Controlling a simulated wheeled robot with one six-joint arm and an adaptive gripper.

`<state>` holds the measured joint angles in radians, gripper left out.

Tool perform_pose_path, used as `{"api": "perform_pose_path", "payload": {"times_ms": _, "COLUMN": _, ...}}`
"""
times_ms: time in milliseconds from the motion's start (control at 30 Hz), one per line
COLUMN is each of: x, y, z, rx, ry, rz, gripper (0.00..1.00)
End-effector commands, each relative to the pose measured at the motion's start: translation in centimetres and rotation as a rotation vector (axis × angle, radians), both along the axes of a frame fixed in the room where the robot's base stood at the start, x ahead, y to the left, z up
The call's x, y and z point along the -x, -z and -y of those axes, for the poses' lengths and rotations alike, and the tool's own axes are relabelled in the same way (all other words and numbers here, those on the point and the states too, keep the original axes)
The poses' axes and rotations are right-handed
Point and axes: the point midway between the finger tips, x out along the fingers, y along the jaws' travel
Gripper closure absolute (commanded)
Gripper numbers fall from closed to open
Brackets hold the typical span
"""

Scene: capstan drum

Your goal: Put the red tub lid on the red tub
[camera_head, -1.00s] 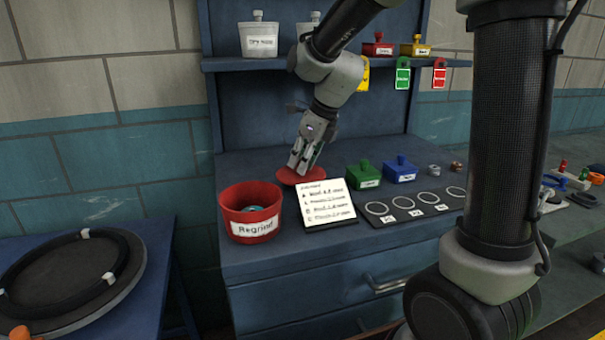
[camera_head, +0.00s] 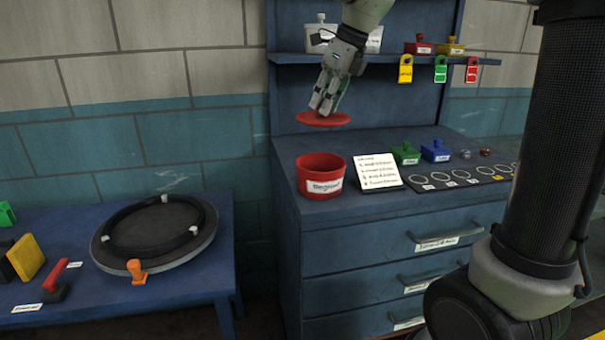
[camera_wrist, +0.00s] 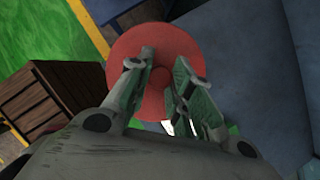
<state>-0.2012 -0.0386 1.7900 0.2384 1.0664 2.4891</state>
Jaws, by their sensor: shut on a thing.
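The red tub lid (camera_head: 323,119) is a round red disc. My gripper (camera_head: 322,106) is shut on it and holds it in the air, roughly level, above the red tub. In the wrist view the lid (camera_wrist: 150,48) fills the space around and beyond my two fingers (camera_wrist: 166,85), with its raised middle between them. The red tub (camera_head: 321,181), labelled "Regrind", stands upright and uncovered on the blue workbench. A clear gap separates lid and tub. The tub's inside is mostly hidden from this angle.
A white note card (camera_head: 378,172) stands right of the tub. Behind it are a green block (camera_head: 406,155) and a blue block (camera_head: 436,152). A shelf (camera_head: 400,59) with boxes and hanging tags is above. A round dark tray (camera_head: 155,240) lies on the left table.

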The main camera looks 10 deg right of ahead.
Motion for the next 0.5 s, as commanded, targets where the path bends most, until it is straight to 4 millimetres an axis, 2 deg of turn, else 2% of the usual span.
{"api": "perform_pose_path", "payload": {"times_ms": 100, "x": 0.4, "y": 0.4, "z": 0.0, "rx": 0.000, "ry": -0.008, "rz": -0.001, "gripper": 1.00}}
{"api": "perform_pose_path", "payload": {"times_ms": 333, "x": 0.7, "y": 4.9, "z": 0.1, "rx": 0.001, "ry": -0.013, "rz": -0.004, "gripper": 1.00}}
{"api": "perform_pose_path", "payload": {"times_ms": 500, "x": 0.7, "y": 6.4, "z": 0.1, "rx": 0.000, "ry": -0.012, "rz": -0.002, "gripper": 1.00}}
